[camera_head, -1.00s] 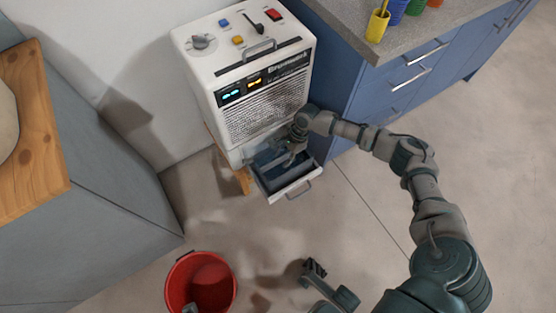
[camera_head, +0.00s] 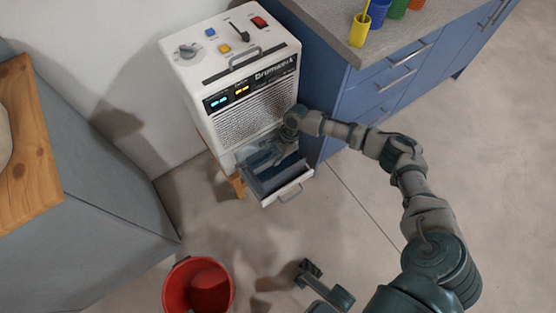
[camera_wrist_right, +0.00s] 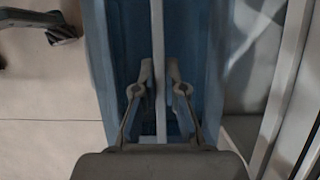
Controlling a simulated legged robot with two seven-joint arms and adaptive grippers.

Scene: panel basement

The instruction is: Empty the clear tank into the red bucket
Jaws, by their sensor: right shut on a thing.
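The clear tank (camera_head: 262,158) sits in the pulled-out drawer low on the front of a white appliance (camera_head: 245,90); it looks bluish. In the right wrist view its blue interior (camera_wrist_right: 205,60) fills the middle, with a thin pale bar (camera_wrist_right: 158,50) running along it. My right gripper (camera_head: 284,149) reaches down into it from above, its fingers (camera_wrist_right: 160,78) shut on this bar, one on each side. I cannot tell how much water is inside. The red bucket (camera_head: 176,290) stands on the floor at the bottom, apart from the tank. My left gripper is not in view.
A blue cabinet (camera_head: 345,110) with a grey worktop and coloured cups stands right of the appliance. A grey cabinet with a wooden top (camera_head: 25,150) stands at left. Bare floor lies between appliance and bucket. A dark part of mine is at the bottom centre.

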